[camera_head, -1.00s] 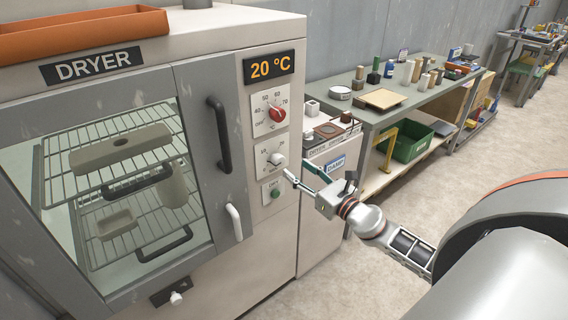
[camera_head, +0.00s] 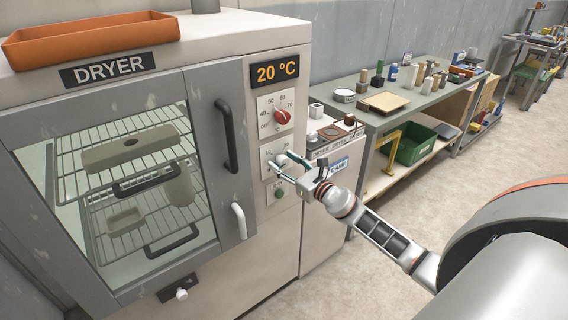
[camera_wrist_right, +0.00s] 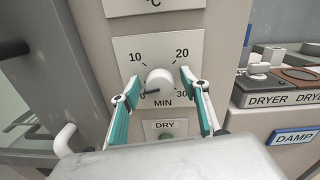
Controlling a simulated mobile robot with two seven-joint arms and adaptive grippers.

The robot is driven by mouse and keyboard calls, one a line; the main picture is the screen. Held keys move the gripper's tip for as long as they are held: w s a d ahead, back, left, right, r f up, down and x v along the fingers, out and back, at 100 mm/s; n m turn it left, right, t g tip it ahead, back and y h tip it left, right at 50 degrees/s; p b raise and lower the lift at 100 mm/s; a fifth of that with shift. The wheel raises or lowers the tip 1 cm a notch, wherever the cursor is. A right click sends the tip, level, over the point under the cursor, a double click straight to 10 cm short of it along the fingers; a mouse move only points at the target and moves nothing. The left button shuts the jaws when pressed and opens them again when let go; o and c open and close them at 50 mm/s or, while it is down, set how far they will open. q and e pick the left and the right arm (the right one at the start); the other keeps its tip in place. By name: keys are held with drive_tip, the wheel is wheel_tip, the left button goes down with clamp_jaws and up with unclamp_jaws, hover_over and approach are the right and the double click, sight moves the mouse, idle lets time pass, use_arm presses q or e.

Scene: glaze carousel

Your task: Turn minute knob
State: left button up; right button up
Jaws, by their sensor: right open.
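The minute knob (camera_wrist_right: 158,82) is a white round dial on a plate marked 10, 20, 30 and MIN on the dryer front. Its dark pointer mark points to the lower left, near the bottom-left end of the scale. My right gripper (camera_wrist_right: 159,80) is open, with one finger on each side of the knob and a visible gap at both sides. In the head view my right gripper (camera_head: 279,164) is at the minute plate and mostly covers the knob. My left gripper is not in view.
The red temperature knob (camera_head: 281,117) is above, under the display reading 20 °C (camera_head: 277,71). The green DRY button (camera_wrist_right: 166,136) is just below the minute plate. The dryer's door handles (camera_head: 224,135) stand out to the left. A bench (camera_head: 400,112) stands to the right.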

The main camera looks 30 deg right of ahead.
drive_tip(key=shift+w, duration=0.1)
drive_tip(key=c, duration=1.1)
idle(1.3)
drive_tip(key=o, duration=1.1)
drive_tip(key=s+d, duration=0.1)
drive_tip(key=s, duration=1.1)
drive_tip(key=shift+d, duration=0.1)
